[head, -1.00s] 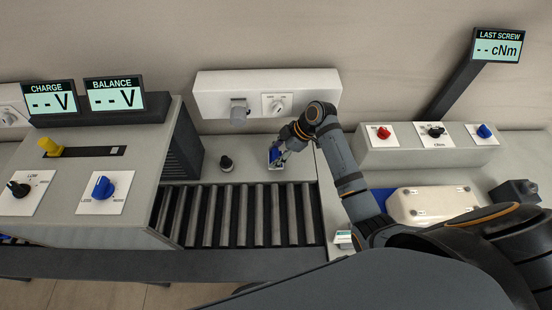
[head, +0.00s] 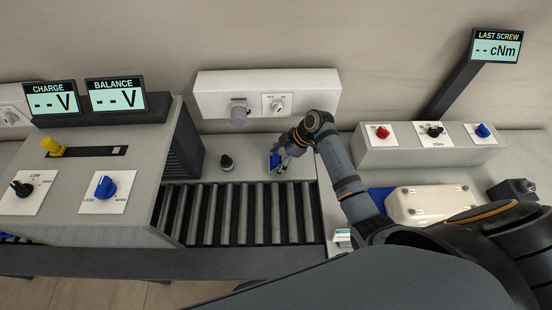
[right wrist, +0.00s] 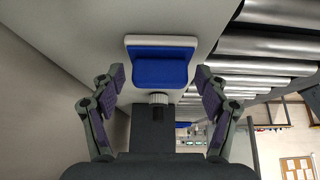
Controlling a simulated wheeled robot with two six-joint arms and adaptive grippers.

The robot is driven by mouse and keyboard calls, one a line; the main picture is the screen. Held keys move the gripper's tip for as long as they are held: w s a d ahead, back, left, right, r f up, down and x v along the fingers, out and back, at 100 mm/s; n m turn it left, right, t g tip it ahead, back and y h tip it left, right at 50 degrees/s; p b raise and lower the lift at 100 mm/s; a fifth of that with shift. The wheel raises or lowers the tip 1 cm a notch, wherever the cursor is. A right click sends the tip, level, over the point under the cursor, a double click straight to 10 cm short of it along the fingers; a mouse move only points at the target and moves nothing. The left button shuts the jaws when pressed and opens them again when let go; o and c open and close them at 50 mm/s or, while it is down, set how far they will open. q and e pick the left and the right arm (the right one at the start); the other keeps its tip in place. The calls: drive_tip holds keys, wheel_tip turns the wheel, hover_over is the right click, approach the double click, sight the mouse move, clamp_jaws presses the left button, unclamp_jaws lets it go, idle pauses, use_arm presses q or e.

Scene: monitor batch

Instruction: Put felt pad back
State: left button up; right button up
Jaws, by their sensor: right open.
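The felt pad, a blue block (head: 275,160), sits on the bench just behind the roller conveyor. In the right wrist view the blue pad (right wrist: 160,68) rests at a white holder (right wrist: 160,41); exactly how it is seated is hard to tell. My right gripper (head: 283,163) is beside the pad in the head view. In the right wrist view its two purple-padded fingers (right wrist: 159,78) are spread wide, one on each side of the pad, with gaps between. My left gripper is in no view.
The roller conveyor (head: 240,215) runs in front of the pad. A black knob (head: 226,163) stands to the left. A white wall box (head: 266,93) is behind. A white case (head: 430,204) lies to the right, below a grey control box (head: 428,145).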

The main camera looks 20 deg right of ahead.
drive_tip(key=shift+r, duration=0.3)
drive_tip(key=v, duration=0.7)
drive_tip(key=shift+b, duration=0.45)
drive_tip(key=shift+d+r, duration=0.1)
drive_tip(key=shift+s, duration=0.1)
